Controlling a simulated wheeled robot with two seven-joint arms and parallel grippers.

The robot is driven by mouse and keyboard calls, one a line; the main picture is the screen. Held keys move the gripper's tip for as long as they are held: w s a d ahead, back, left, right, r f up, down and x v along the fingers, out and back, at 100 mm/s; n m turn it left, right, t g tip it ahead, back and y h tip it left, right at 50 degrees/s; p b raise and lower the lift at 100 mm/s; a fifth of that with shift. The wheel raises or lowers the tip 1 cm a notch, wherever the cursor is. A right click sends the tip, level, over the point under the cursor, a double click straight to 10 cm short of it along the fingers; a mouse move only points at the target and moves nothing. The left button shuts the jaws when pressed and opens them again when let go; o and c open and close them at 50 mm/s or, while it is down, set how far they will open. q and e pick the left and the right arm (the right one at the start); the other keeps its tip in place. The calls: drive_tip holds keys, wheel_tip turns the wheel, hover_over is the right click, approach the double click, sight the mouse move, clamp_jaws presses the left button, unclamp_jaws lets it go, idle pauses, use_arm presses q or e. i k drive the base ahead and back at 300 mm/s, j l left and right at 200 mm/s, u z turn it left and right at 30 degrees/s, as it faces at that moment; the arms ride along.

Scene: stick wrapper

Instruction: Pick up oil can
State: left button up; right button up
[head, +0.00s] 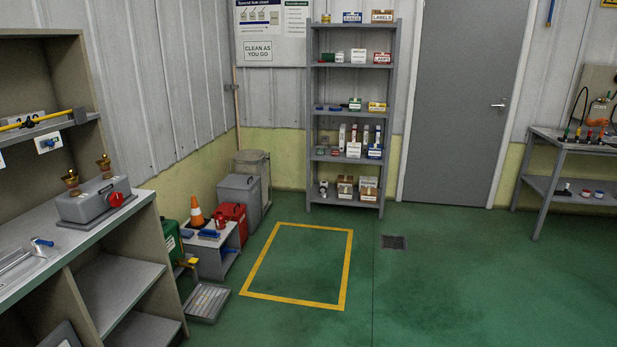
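I cannot tell for certain which thing is the oil can. A small orange and pale item (600,112) with a thin dark curved line beside it stands at the back of the right bench (572,143), partly cut off by the picture's edge. A green container (171,238) and a red container (232,217) stand on the floor at the left. Neither of my grippers is in view.
The left workbench (112,228) has open shelves below. A tall shelf (312,110) stands at the back beside a closed door (462,100). The green floor (430,285) is clear.

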sight(220, 222)
drive_tip(key=i, duration=0.55)
drive_tip(key=i+l+u, duration=0.15)
drive_tip(key=i, duration=1)
drive_tip(key=i+l+u, duration=0.1)
drive_tip(key=i, duration=0.45)
